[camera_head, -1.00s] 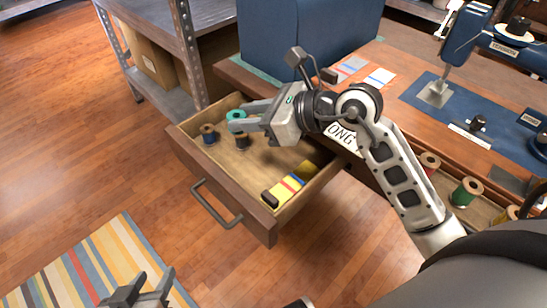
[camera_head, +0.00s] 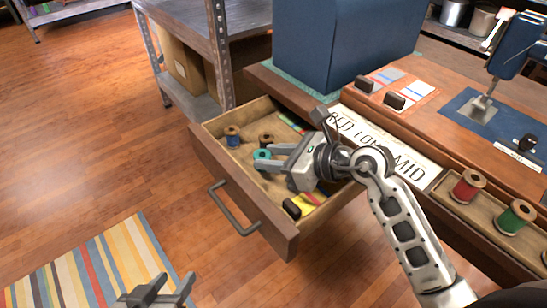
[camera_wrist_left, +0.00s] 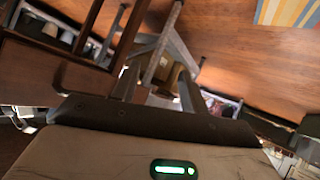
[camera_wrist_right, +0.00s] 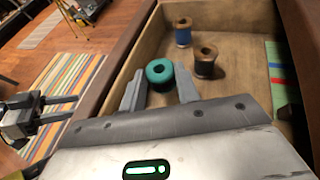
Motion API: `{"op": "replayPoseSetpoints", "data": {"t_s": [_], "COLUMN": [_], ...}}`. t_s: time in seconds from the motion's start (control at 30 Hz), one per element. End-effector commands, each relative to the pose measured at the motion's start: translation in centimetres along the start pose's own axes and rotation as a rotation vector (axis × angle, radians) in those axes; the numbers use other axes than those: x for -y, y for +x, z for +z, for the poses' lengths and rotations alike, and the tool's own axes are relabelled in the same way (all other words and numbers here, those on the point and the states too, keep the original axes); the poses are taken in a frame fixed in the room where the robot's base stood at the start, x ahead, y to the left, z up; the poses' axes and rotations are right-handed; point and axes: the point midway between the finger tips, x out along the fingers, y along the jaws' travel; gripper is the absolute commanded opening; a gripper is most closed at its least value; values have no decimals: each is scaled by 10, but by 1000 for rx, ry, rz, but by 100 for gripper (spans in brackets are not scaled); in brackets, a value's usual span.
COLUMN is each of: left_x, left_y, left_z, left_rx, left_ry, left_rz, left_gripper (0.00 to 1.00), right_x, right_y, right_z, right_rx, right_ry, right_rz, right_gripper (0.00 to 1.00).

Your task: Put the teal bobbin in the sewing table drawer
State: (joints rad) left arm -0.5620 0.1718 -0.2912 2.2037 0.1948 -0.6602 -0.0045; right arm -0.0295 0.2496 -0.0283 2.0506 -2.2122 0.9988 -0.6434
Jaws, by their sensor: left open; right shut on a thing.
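The teal bobbin (camera_head: 262,159) is between the fingertips of my right gripper (camera_head: 274,162), which is shut on it inside the open drawer (camera_head: 236,189). The right wrist view also shows the teal bobbin (camera_wrist_right: 160,72) at the fingertips. Whether it touches the drawer floor I cannot tell. A blue bobbin (camera_head: 233,138) and a dark brown bobbin (camera_head: 266,140) stand upright in the drawer, close to it. My left gripper (camera_head: 172,286) is open and empty, low over the floor by the striped rug.
A yellow item (camera_head: 308,205) lies in the drawer's near right end. The sewing table (camera_head: 440,120) carries a blue box (camera_head: 335,40) and a sewing machine (camera_head: 512,45). Red (camera_head: 468,187) and green (camera_head: 515,217) bobbins stand in a tray. A metal shelf (camera_head: 217,50) stands behind the drawer.

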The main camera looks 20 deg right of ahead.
Motion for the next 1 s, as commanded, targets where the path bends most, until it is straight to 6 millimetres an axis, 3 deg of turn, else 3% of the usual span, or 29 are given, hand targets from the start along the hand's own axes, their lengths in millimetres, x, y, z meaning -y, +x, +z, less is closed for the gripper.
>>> {"op": "replayPoseSetpoints", "data": {"t_s": [0.63,0.67,0.73,1.0], "left_x": [-4,-4,-5,-4], "left_y": [-2,-2,-3,-3], "left_z": [-6,-6,-4,-2], "left_rx": [-40,-39,-35,-29], "left_ry": [3,3,3,4], "left_rz": [12,12,12,11], "left_gripper": [44,44,44,44], "right_x": [0,0,0,0], "right_y": [4,4,4,4], "right_z": [-10,-10,-10,-10], "right_rx": [0,0,0,0], "right_ry": [0,0,0,0], "right_rz": [0,0,0,0], "right_gripper": [10,37,54,54]}}
